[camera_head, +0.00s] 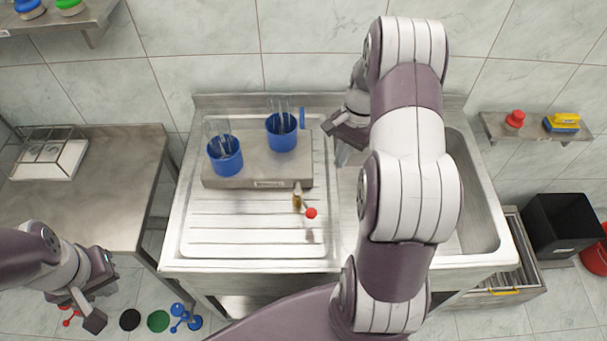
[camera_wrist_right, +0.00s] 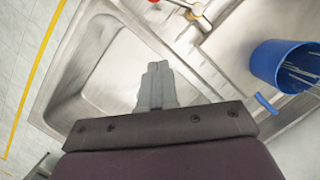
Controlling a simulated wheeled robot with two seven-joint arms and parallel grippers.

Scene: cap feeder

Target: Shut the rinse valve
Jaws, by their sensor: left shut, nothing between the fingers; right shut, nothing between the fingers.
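The rinse valve (camera_head: 297,196) is a small brass fitting on the ribbed drainboard. Its lever ends in a red knob (camera_head: 311,213) that points toward the front right. The brass part (camera_wrist_right: 196,10) also shows at the top edge of the right wrist view, with the red knob (camera_wrist_right: 153,1) partly cut off. My right gripper (camera_head: 343,156) is shut and empty over the left side of the sink basin, behind and to the right of the valve, not touching it. Its closed fingers (camera_wrist_right: 157,88) show in the wrist view. My left gripper (camera_head: 92,318) is shut and empty at the lower left, far from the valve.
Two blue cups (camera_head: 226,158) (camera_head: 282,134) holding clear thin items stand on a raised metal block (camera_head: 257,176) behind the valve. The sink basin (camera_head: 462,220) lies to the right, partly hidden by my right arm. The drainboard left of the valve is clear.

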